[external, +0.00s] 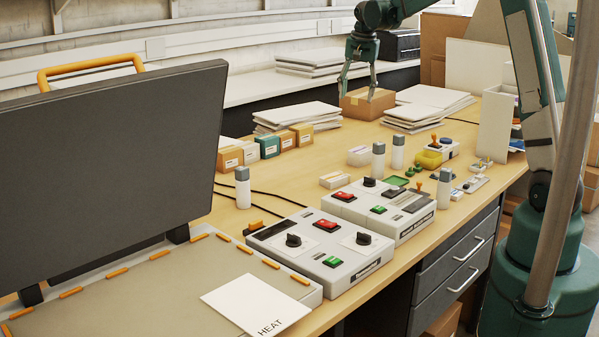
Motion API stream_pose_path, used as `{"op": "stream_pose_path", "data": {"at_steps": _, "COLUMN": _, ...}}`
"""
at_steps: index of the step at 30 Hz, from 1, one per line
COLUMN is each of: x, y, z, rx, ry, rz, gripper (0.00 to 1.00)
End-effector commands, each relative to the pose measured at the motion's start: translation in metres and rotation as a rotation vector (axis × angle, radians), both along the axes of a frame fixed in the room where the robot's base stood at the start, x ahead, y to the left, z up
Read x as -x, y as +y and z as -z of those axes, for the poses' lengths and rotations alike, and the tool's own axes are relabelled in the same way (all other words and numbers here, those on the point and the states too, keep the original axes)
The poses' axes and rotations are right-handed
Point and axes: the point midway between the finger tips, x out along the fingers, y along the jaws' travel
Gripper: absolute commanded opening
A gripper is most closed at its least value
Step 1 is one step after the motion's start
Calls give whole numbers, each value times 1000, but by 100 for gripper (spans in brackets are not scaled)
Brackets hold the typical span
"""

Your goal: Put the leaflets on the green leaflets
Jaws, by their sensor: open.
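A row of small labelled blocks, which may be the leaflets, stands on the wooden bench left of centre. One is green (268,147), with tan blocks (229,158) on its left and more tan blocks (302,135) on its right. I cannot tell for sure which are the task's leaflets. A green flat piece (395,181) also lies among small items at right of centre. My gripper (357,94) points down, open, at the cardboard box (380,106) at the back of the bench. Its fingers look empty; whether they touch the box is unclear.
White board stacks (297,115) and (428,105) flank the box. A large dark panel (110,165) blocks the left. Cables cross the bench.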

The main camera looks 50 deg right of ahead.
Motion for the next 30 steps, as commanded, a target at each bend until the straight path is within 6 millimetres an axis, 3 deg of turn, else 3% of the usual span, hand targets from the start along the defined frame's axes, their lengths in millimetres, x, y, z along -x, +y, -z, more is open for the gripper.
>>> {"op": "stream_pose_path", "data": {"at_steps": 15, "x": 78, "y": 86, "z": -56, "rx": 63, "ry": -81, "rz": -241, "gripper": 53}}
{"op": "stream_pose_path", "data": {"at_steps": 30, "x": 164, "y": 156, "z": -82, "rx": 133, "ry": -159, "rz": -468, "gripper": 53}}
